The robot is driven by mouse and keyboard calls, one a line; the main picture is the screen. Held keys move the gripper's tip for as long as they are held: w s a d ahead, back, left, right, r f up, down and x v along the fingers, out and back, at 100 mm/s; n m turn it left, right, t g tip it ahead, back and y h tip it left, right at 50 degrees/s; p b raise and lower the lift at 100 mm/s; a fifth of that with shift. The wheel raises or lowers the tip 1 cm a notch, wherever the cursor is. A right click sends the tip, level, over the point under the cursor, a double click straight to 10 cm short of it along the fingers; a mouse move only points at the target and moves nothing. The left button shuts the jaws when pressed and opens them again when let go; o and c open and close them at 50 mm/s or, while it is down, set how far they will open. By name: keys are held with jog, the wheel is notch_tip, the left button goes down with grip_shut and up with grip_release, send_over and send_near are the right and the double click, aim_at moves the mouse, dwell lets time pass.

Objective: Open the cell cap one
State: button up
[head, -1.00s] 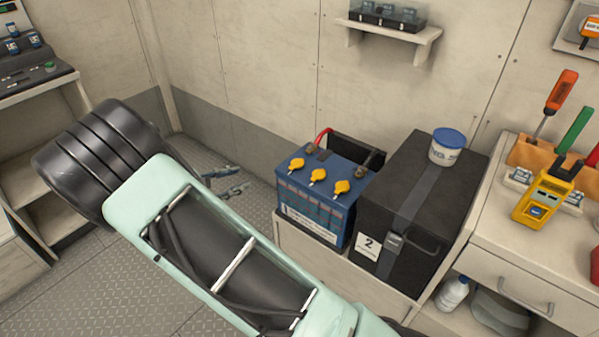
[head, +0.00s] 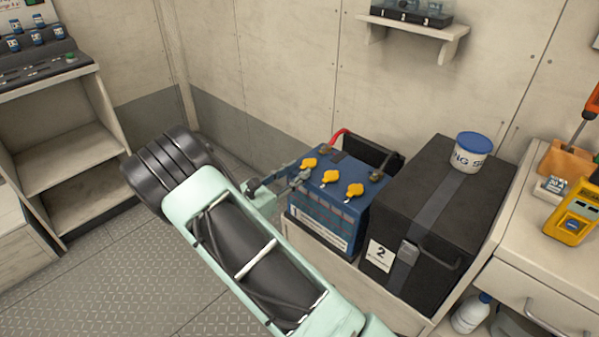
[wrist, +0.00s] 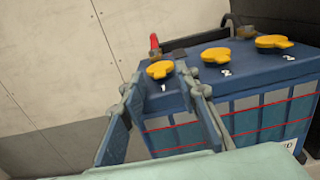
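A blue battery (head: 330,218) with three yellow cell caps on top sits in a bay at the middle. Cap one (head: 308,163) is the leftmost, and in the wrist view it (wrist: 160,70) has a "1" printed below it. Caps two (head: 329,177) and three (head: 355,190) sit to its right. My gripper (head: 279,181) is at the battery's left edge, near cap one. In the wrist view its fingers (wrist: 160,88) are apart, with cap one seen between and beyond their tips. I see nothing held. All three caps sit on the battery top.
A red cable (head: 338,137) and a terminal stand behind cap one. A black box (head: 430,220) labelled 2 stands right of the battery with a white tub (head: 470,153) on it. A wall shelf (head: 415,28) is above. Open floor (head: 130,270) lies at the left.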

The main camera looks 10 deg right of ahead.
jog(key=shift+x, duration=0.8)
jog(key=shift+c, duration=0.6)
jog(key=shift+r, duration=0.1)
grip_shut()
